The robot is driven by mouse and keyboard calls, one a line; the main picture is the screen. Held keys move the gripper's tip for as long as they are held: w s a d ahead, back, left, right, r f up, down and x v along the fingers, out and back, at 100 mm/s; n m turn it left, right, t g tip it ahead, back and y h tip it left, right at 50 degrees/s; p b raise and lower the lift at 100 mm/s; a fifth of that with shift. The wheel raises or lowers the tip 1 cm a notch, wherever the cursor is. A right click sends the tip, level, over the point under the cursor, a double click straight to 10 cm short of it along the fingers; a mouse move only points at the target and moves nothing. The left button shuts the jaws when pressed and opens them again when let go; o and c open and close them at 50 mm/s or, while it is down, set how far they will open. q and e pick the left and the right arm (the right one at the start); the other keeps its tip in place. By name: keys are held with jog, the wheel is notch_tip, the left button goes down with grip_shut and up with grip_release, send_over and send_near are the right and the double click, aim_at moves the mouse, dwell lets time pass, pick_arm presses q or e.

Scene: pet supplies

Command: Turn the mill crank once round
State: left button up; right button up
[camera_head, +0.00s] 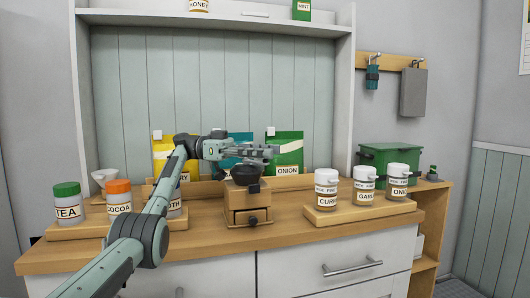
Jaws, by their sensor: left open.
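The mill (240,206) is a square wooden box with a small drawer and a black bowl-shaped top (246,175). It stands upright on the wooden counter, at the middle of the head view. My left gripper (270,152) is directly above the mill's black top, pointing to the right, with its fingers open. I cannot tell whether it touches the crank. The crank is not clear, as the gripper covers the space over the bowl. My right gripper is not in view.
On the counter (310,232), labelled jars (326,188) stand on wooden stands to the right, and tea and cocoa jars (118,196) to the left. Seed-style packets (286,150) stand behind the mill. A green box (390,155) is at the back right. Clear counter lies before the mill.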

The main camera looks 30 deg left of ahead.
pick_arm(q)
notch_tip(320, 180, up, 10)
jog(key=shift+r, duration=0.1)
dwell(0.4)
